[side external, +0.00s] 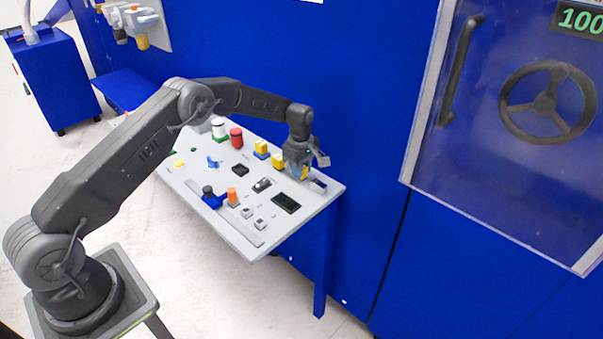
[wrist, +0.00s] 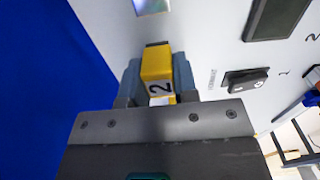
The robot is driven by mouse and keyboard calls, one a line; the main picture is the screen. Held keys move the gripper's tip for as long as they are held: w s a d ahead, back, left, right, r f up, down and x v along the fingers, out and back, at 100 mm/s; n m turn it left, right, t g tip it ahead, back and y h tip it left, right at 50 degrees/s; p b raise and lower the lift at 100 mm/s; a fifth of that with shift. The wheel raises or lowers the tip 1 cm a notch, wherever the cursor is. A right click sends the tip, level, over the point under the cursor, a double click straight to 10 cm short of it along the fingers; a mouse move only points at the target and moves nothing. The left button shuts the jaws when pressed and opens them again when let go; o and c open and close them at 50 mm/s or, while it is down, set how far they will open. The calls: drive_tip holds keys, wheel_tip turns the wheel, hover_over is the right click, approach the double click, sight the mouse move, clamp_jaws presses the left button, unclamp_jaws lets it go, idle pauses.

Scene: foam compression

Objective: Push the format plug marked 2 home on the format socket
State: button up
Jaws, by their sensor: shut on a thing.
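The yellow format plug marked 2 (wrist: 157,62) is between the two fingers of my gripper (wrist: 157,82) in the wrist view, with its white number label facing the camera. In the side view, my gripper (side external: 303,172) is low over the panel's back right part, with a bit of yellow showing at its fingers. My gripper is shut on the plug. The word FORMAT is printed on the panel just right of the plug in the wrist view. The format socket is not clearly visible; the plug and my gripper hide that spot. I cannot tell how deep the plug sits.
Two yellow plugs (side external: 278,160) stand on the grey panel (side external: 228,222) left of my gripper. A dark display (side external: 286,203) and a small blue-and-silver part (side external: 318,185) are close by. A black rocker switch (wrist: 248,79) is right of the plug. The blue wall (side external: 350,130) rises behind.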

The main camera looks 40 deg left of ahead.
clamp_jaws()
drive_tip(key=shift+r, duration=0.15)
drive_tip(key=shift+r, duration=1.9)
drive_tip(key=shift+r, duration=0.1)
wheel_tip(320, 180, up, 10)
drive_tip(key=f, duration=0.1)
drive_tip(key=s+a, duration=1)
drive_tip(key=a, duration=0.5)
drive_tip(key=shift+s+a+f, duration=0.15)
drive_tip(key=shift+f, duration=2.6)
drive_tip(key=shift+s+a+f, duration=0.1)
drive_tip(key=shift+f, duration=2.6)
drive_tip(key=shift+f, duration=0.9)
